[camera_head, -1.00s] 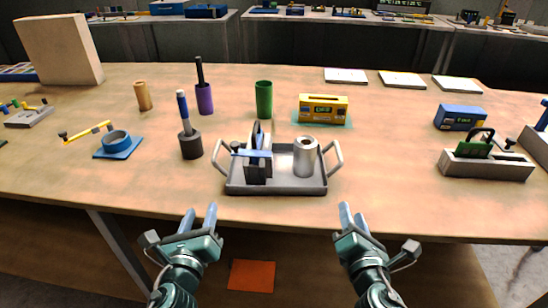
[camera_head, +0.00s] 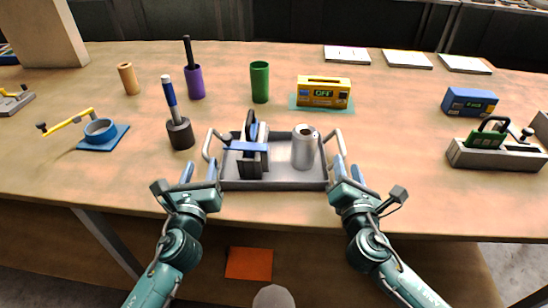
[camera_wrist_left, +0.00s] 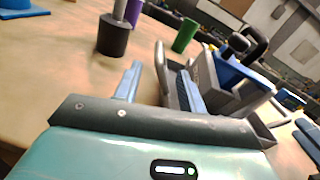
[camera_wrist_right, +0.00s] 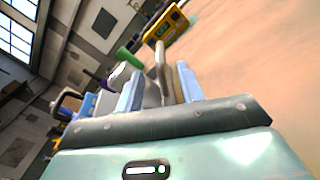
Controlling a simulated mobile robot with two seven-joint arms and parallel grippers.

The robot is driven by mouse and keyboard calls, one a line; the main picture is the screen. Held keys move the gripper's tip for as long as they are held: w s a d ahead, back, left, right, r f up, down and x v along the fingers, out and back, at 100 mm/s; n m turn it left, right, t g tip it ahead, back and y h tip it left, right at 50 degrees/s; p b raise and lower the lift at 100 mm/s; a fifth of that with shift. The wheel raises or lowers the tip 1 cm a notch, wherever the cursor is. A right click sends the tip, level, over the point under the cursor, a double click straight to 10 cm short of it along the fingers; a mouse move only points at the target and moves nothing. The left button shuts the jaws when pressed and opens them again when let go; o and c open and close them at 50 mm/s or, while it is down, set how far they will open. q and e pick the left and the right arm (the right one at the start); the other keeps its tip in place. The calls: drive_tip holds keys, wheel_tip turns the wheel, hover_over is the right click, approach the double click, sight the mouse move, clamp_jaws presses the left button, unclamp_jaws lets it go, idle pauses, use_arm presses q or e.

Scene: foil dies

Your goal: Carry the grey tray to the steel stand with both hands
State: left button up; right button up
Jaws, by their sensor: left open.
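The grey tray (camera_head: 285,178) sits near the table's front edge, with a raised handle at each end. It holds a dark slotted holder (camera_head: 252,165) with a blue bar and a silver cylinder (camera_head: 303,150). My left gripper (camera_head: 200,171) is open at the tray's left handle (camera_head: 207,146); in the left wrist view the handle (camera_wrist_left: 161,72) shows between the fingers. My right gripper (camera_head: 348,168) is open at the right handle (camera_head: 340,143); in the right wrist view that handle (camera_wrist_right: 160,65) stands between the fingers. I cannot identify a steel stand.
A dark-based tool (camera_head: 180,133) stands close to the tray's left. Behind are a purple cup (camera_head: 195,82), a green cylinder (camera_head: 260,83) and a yellow box (camera_head: 323,92). A grey block with a green part (camera_head: 497,155) is at right. Table between it and the tray is clear.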

sight(205, 149)
use_arm(q)
drive_tip(key=w, duration=0.9)
drive_tip(key=shift+w, duration=0.1)
use_arm(e)
drive_tip(key=w, duration=0.9)
drive_tip(key=shift+w, duration=0.1)
use_arm(q)
clamp_jaws()
use_arm(e)
drive_tip(key=shift+d, duration=0.1)
clamp_jaws()
use_arm(q)
drive_tip(key=shift+r, duration=0.3)
use_arm(e)
drive_tip(key=shift+r, duration=0.25)
